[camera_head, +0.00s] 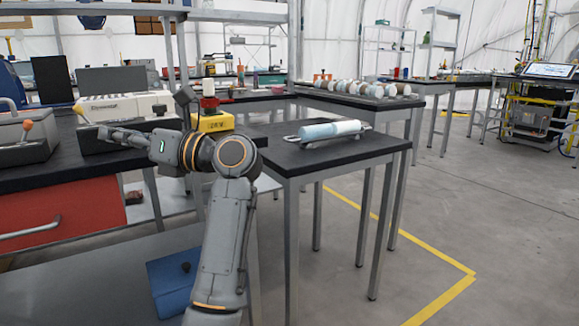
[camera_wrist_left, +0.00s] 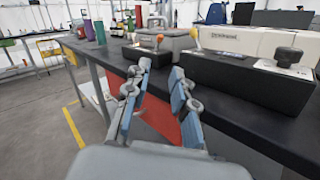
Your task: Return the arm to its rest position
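My left arm (camera_head: 222,240) rises from the bottom of the head view and bends left at the elbow-like joint. My left gripper (camera_head: 105,132) points left, in front of the beige machine on the dark bench. In the left wrist view the left gripper (camera_wrist_left: 160,78) shows two fingers with blue pads standing apart, with nothing between them. Through the gap I see the bench edge and a red panel below it. My right gripper is in neither view.
The dark bench (camera_head: 50,178) holds a beige machine (camera_head: 125,106) and grey boxes with knobs. A small dark table (camera_head: 345,150) bears a pale cylinder (camera_head: 330,130) on a stand. Shelving posts stand behind the arm. The grey floor (camera_head: 500,220) at right is clear.

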